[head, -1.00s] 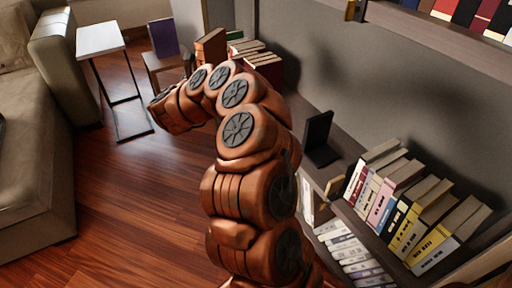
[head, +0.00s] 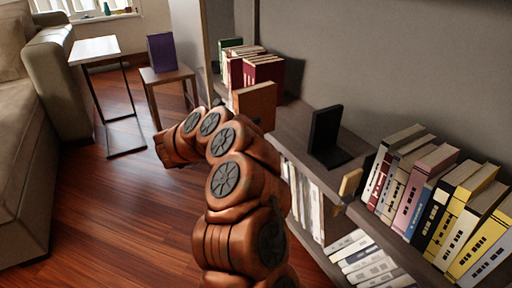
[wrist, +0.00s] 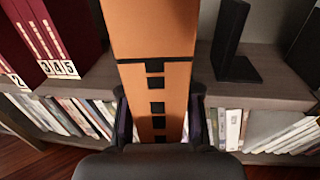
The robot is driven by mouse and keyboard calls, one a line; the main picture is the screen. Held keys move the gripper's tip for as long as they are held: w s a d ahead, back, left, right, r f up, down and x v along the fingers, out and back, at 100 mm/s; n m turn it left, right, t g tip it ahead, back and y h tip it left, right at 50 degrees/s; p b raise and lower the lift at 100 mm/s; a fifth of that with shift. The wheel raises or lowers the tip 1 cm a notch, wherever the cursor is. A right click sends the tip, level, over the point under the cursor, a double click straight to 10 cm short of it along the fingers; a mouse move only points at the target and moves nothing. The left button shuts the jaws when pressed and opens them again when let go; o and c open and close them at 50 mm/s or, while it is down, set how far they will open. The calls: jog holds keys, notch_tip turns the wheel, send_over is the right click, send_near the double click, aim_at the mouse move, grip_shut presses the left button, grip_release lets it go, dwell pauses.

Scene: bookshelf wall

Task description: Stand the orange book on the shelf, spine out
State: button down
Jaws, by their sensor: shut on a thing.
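The orange book (head: 256,102) is upright in my gripper (wrist: 160,110). In the wrist view the book (wrist: 153,32) has its spine, with dark bands and square marks, facing the camera. My gripper is shut on its lower part, one finger on each side. The book is in front of the shelf (wrist: 272,93), between dark red books and a black bookend (wrist: 232,45). I cannot tell whether it touches the shelf board. In the head view my arm hides my gripper and the book's lower part.
Dark red books (head: 262,70) stand left of the orange book, and the black bookend (head: 326,130) stands right of it with bare shelf between. Several books (head: 430,200) stand farther right. A lower shelf holds pale books (head: 365,262). A purple book (head: 161,52) stands on a stool (head: 168,75).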

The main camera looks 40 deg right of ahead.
jog(key=s+f+g+b, duration=0.1)
jog(key=f, duration=0.1)
jog(key=s+f+m+g+b, duration=0.1)
jog(key=s+f+b, duration=0.1)
jog(key=shift+w+r, duration=0.1)
dwell(0.4)
jog(key=x, duration=0.6)
jog(key=f+x, duration=0.1)
jog(key=x, duration=1.3)
jog(key=shift+f, duration=0.3)
jog(key=shift+a+f, duration=0.1)
jog(key=shift+f, duration=0.3)
jog(key=shift+r, duration=0.15)
